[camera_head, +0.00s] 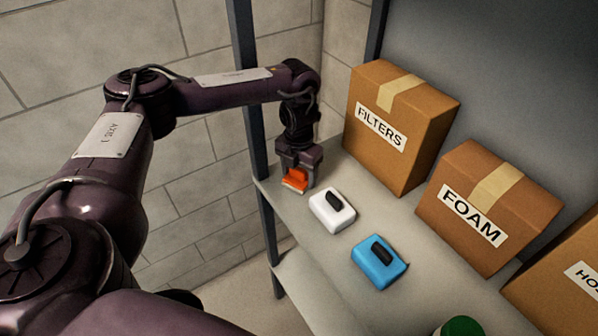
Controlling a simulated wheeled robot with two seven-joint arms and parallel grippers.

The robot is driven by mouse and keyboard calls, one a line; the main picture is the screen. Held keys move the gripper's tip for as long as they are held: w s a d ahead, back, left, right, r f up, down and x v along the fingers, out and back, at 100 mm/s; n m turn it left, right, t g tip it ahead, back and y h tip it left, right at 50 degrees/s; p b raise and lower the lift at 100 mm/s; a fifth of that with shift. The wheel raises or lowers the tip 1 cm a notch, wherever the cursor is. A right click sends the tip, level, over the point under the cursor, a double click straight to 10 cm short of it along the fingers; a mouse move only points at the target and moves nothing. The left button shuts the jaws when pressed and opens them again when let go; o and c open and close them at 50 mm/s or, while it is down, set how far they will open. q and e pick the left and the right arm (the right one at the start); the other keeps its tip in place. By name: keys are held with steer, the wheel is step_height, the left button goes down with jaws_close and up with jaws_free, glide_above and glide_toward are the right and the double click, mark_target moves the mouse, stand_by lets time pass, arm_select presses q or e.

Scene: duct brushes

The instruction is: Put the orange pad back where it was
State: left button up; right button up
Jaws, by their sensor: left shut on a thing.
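The orange pad (295,181) is at the left end of the upper shelf (340,272), near its front edge. My left gripper (298,170) is over it, pointing down and shut on it. The gripper hides part of the pad's top. I cannot tell whether the pad touches the shelf or is held just above it. My right gripper is not in view.
A white pad (331,209) and a blue pad (378,262) with black handles lie to the right. Cardboard boxes marked FILTERS (392,140) and FOAM (480,212) stand behind. A shelf post (262,170) is left of the gripper. A green object (460,327) shows at the bottom.

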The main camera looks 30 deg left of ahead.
mark_target(299, 168)
arm_select(q)
steer(key=shift+f, duration=0.1)
steer(key=shift+c, duration=0.4)
steer(key=o, duration=0.7)
steer(key=shift+s, duration=0.1)
steer(key=o, duration=0.3)
steer(key=shift+o, duration=0.2)
steer(key=shift+r, duration=0.3)
step_height(299, 168, up, 11)
steer(key=shift+r+p, duration=0.2)
steer(key=shift+p, duration=0.25)
